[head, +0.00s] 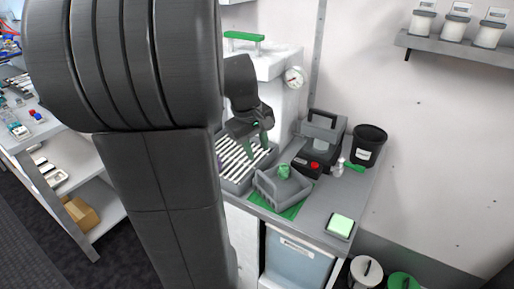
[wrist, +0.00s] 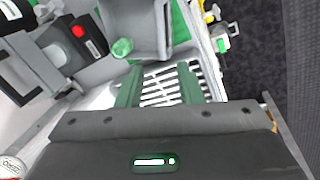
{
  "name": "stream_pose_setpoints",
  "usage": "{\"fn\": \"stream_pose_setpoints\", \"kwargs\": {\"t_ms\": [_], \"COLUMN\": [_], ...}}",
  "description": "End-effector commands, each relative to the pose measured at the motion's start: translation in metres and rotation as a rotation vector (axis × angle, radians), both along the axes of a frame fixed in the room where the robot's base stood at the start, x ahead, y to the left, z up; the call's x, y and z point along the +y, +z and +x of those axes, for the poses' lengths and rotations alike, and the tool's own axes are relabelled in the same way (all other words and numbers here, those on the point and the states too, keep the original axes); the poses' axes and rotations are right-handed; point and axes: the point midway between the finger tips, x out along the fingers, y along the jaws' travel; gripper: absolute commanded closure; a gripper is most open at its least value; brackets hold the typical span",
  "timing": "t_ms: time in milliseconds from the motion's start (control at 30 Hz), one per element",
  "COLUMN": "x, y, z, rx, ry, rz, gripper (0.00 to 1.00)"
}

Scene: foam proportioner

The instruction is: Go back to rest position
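My gripper (head: 257,148) hangs over the slatted drain tray (head: 238,168) on the counter, left of a grey bin. In the wrist view my gripper (wrist: 162,88) shows two green fingers standing well apart, with only the white slats of the drain tray (wrist: 165,86) seen between them. It is open and empty. My dark arm covers much of the left half of the head view.
A grey bin (head: 268,192) with a green item (head: 284,171) stands on a green mat (head: 291,211). Behind it are a black device with a red button (head: 312,165) and a black bucket (head: 368,146). A pressure gauge (head: 293,77) is mounted above the counter.

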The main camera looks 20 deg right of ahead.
Motion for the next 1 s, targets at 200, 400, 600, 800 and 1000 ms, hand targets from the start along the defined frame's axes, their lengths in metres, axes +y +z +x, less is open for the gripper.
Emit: {"fn": "stream_pose_setpoints", "kwargs": {"t_ms": [200,400,600,800,1000], "x": [-0.002,-0.009,-0.018,-0.026,-0.026], "y": [-0.009,-0.042,-0.081,-0.119,-0.086], "z": [0.0,0.002,0.005,0.007,0.009], "rx": [0.003,0.006,0.005,0.005,-0.005], "ry": [-0.001,-0.001,-0.003,-0.001,0.0], "rz": [0.0,0.0,0.002,0.0,-0.001], "gripper": [0.67,0.67,0.67,0.67,0.67]}}
